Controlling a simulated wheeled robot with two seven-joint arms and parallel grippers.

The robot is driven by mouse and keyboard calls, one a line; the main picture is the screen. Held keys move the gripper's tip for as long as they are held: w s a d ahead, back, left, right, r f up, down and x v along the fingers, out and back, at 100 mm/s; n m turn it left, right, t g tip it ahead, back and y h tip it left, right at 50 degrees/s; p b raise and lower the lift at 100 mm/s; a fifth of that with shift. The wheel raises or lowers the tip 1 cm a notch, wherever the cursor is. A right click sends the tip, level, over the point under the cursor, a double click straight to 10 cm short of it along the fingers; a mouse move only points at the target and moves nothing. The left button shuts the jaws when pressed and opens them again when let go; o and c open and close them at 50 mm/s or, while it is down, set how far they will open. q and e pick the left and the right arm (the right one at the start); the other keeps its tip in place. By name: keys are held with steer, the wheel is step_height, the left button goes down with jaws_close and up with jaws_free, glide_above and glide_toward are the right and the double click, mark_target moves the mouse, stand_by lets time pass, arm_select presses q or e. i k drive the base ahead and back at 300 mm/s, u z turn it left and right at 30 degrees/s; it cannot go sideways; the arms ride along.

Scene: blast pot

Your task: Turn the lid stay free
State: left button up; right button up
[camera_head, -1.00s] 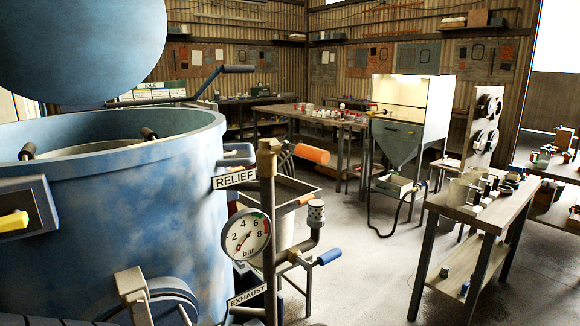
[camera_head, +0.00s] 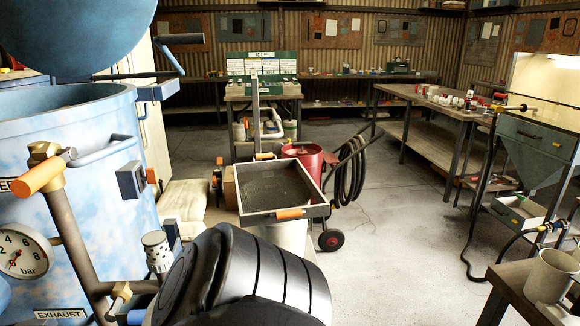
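The blue pot (camera_head: 75,160) stands at the left, partly cut off by the picture edge. Its domed blue lid (camera_head: 75,30) is raised above the open rim. A thin grey bar (camera_head: 125,75) runs beside the lid and bends up to a dark grip (camera_head: 181,39); it may be the lid stay. On the pot's front are an orange-ended relief valve handle (camera_head: 38,173), a pressure gauge (camera_head: 22,252) near zero and the EXHAUST label (camera_head: 60,314). Neither of my grippers is in view. Part of my arm covers the lower middle.
A grey tray (camera_head: 285,214) with an orange grip stands right of the pot, before a red wheeled tank (camera_head: 305,160) and hose. A long bench (camera_head: 425,95) and a cabinet (camera_head: 540,140) stand right. Floor between is clear.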

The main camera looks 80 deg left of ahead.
mark_target(151, 176)
steer(key=u, duration=3.95)
steer(key=k, duration=1.15)
steer(key=z, duration=0.35)
steer(key=i, duration=1.6)
steer(key=u, duration=0.95)
